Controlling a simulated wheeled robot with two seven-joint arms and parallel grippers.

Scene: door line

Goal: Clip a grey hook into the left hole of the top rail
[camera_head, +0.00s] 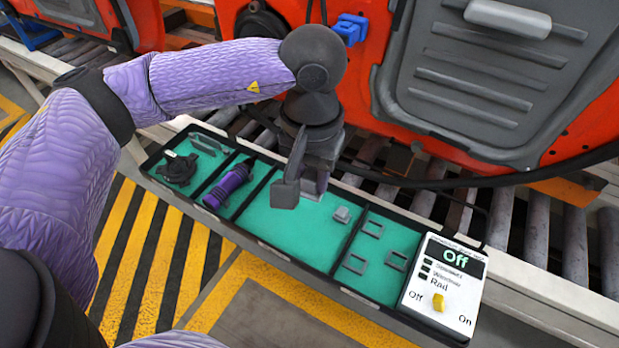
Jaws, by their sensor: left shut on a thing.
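My left gripper (303,190) hangs over the tray's middle compartment, pointing down. It is shut on a small grey piece, likely a grey hook, mostly hidden between the fingers. Another small grey hook-like piece (342,214) lies in the same compartment, just right of and below the gripper. An orange-red door (548,133) with a grey inner panel stands behind the tray at the right. I cannot make out the top rail or its left hole. My right gripper is not in view.
The green-lined tray (291,232) also holds a purple tool (229,186), a black part (177,168) and several grey square clips (397,260). A switch box (442,286) reading "Off" stands at its right end. Conveyor rollers (500,215) run behind.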

